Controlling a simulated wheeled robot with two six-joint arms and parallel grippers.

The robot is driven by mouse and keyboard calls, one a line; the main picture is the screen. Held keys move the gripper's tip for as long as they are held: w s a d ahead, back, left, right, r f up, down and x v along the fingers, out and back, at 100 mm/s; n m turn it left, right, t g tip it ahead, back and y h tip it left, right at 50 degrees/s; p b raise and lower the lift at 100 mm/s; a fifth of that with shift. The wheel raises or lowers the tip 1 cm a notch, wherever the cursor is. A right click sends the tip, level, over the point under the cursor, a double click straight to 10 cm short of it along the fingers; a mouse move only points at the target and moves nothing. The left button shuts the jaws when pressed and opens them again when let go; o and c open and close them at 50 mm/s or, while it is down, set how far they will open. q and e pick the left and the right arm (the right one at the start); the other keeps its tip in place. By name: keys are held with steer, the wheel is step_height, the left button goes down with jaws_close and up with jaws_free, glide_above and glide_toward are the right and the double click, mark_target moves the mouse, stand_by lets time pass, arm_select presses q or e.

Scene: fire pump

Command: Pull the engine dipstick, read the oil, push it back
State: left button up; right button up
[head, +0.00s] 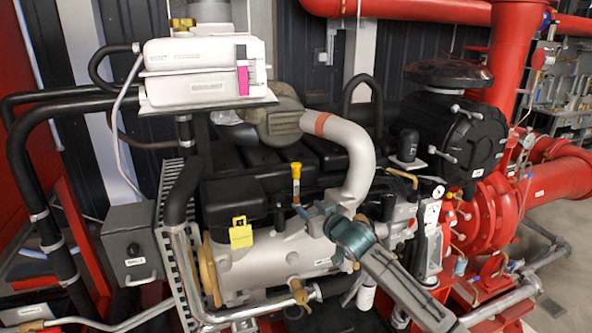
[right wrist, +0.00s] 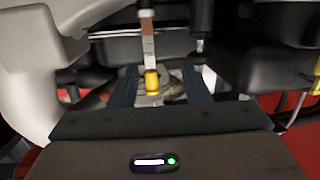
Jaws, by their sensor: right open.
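The engine dipstick shows a yellow handle (head: 296,170) standing upright above the grey engine block (head: 280,262). In the right wrist view the yellow handle (right wrist: 151,80) joins a flat strip (right wrist: 148,45) with a brownish part. My right gripper (head: 317,212) comes in from the lower right, just below and right of the handle. In the right wrist view my right gripper (right wrist: 162,82) is open, with the handle seen between its fingers, nearer one of them. I cannot tell whether they touch. The dipstick's lower end is hidden. My left gripper is out of view.
A yellow tag (head: 241,232) hangs left of the dipstick. A silver curved pipe (head: 353,160) rises close on the right. A white tank (head: 205,70) sits above left. Black hoses, a black round housing (head: 460,125) and red pipes (head: 560,180) crowd the rest.

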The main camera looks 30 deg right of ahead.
steer(key=t, duration=0.1)
glide_toward(298, 169)
steer(key=w+p, duration=0.1)
steer(key=w, duration=0.2)
steer(key=w+p, duration=0.2)
steer(key=w, duration=0.1)
steer(key=w+d+p, duration=0.1)
steer(key=w, duration=0.2)
steer(key=shift+w+f, duration=0.25)
steer(key=shift+w+f+p, duration=0.1)
steer(key=shift+w+p, duration=0.4)
steer(key=shift+w, duration=0.4)
steer(key=shift+c, duration=0.4)
